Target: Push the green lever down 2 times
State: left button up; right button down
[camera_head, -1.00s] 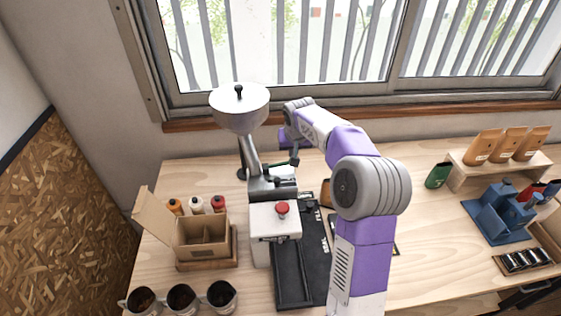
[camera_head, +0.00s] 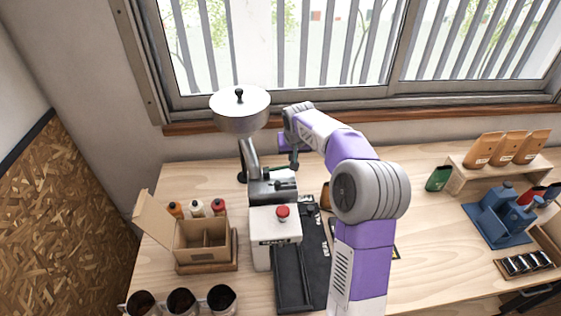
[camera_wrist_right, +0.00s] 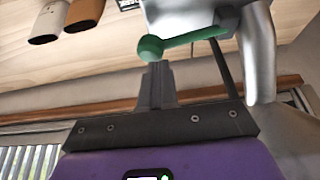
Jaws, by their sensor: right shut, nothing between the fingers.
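The green lever (camera_wrist_right: 190,40) shows in the right wrist view as a short arm with a round knob (camera_wrist_right: 150,47), fixed to the grey machine body. The machine is a grinder (camera_head: 272,222) with a pale hopper (camera_head: 240,108) on top and a red button (camera_head: 283,212) at the front. My right gripper (camera_head: 294,162) is behind the grinder's right side. In the wrist view its fingers (camera_wrist_right: 157,72) are shut and empty, with their tips right at the knob. I cannot tell whether they touch. My left gripper is out of view.
An open cardboard box (camera_head: 203,240) with bottles behind it stands left of the grinder. Several cups (camera_head: 181,301) stand at the front left. A black tray (camera_head: 292,280) lies before the grinder. A blue stand (camera_head: 500,217) and bags on a shelf (camera_head: 470,178) are at the right. The window (camera_head: 350,45) is behind.

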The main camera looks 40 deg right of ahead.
jog(key=shift+r+p, duration=1.75)
jog(key=shift+r, duration=0.7)
jog(key=shift+f, duration=0.1)
